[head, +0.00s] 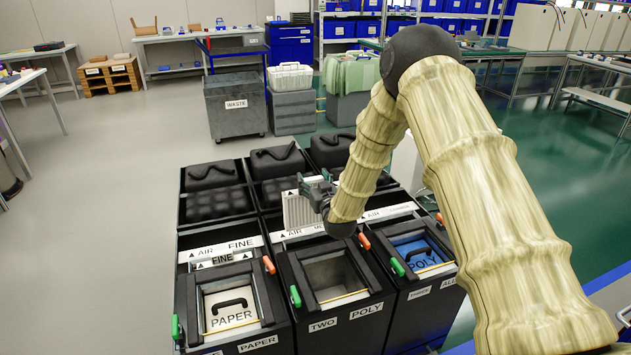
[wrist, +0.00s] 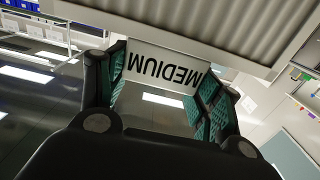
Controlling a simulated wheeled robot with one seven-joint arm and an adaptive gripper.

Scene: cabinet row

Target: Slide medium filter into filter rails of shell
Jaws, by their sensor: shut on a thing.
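The medium filter (head: 299,211) is a white pleated panel, held about upright over the middle shell. In the wrist view its grey pleated face (wrist: 200,22) fills the top, and its white tab (wrist: 160,66) reads MEDIUM. My gripper (head: 318,187) is shut on this tab, with teal pads at both sides in the wrist view (wrist: 163,84). The middle black shell (head: 350,325) has a square open well in front and a white AIR label behind it. My arm hides part of the label and the filter's right side. I cannot tell whether the filter's lower edge touches the rails.
A left shell (head: 190,300) holds a FINE-labelled piece and a PAPER insert (head: 231,309). A right shell (head: 437,310) holds a blue POLY insert (head: 418,254). Green and orange latches flank the wells. Black padded compartments lie behind. A grey WASTE bin (head: 236,107) stands further back.

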